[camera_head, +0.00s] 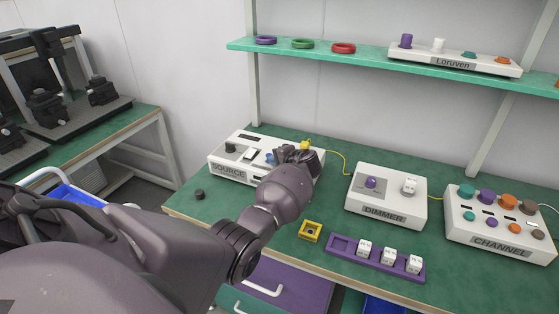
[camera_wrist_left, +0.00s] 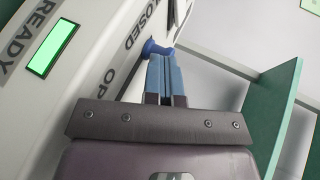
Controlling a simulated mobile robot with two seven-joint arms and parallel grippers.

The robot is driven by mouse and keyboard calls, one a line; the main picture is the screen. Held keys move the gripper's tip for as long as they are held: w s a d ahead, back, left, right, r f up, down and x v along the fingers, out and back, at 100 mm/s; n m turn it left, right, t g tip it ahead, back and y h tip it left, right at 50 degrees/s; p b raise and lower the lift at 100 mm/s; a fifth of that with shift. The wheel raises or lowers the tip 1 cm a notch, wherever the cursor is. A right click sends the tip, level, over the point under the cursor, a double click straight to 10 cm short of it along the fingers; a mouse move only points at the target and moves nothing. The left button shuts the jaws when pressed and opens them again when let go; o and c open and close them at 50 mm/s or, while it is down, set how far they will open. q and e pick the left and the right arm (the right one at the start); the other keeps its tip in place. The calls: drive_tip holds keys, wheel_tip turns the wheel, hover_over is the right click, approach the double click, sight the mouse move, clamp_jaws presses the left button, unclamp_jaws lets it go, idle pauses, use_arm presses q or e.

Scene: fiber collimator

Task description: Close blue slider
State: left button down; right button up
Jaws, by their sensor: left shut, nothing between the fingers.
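The white SOURCE box (camera_head: 228,172) stands on the green table at the back left. The blue slider (camera_head: 270,158) is on it, partly covered by my left gripper (camera_head: 294,153). In the left wrist view the blue slider knob (camera_wrist_left: 156,47) sits beside the "CLOSED" lettering, with "OP…" partly showing farther down the panel. My left gripper (camera_wrist_left: 162,62) is shut and empty, its fingertips right at the knob; I cannot tell whether they touch. A green-lit window (camera_wrist_left: 52,48) shows next to "READY". My right gripper is not in view.
The DIMMER box (camera_head: 360,205) and CHANNEL box (camera_head: 497,240) stand to the right. A yellow square holder (camera_head: 311,222) and a purple tray (camera_head: 342,243) with white blocks lie in front. A green shelf (camera_head: 380,63) hangs above. A small dark knob (camera_head: 199,194) lies at left.

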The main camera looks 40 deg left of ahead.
use_arm(q)
drive_tip(key=shift+a, duration=0.1)
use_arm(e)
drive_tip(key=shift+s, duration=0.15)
use_arm(q)
drive_tip(key=shift+s+d+r, duration=0.1)
drive_tip(key=shift+d+r, duration=0.05)
drive_tip(key=shift+d, duration=0.05)
drive_tip(key=p+v, duration=0.1)
drive_tip(key=v, duration=0.8)
drive_tip(key=shift+d, duration=0.15)
drive_tip(key=shift+s+d+r, duration=0.1)
drive_tip(key=shift+d+r, duration=0.15)
drive_tip(key=shift+d, duration=0.3)
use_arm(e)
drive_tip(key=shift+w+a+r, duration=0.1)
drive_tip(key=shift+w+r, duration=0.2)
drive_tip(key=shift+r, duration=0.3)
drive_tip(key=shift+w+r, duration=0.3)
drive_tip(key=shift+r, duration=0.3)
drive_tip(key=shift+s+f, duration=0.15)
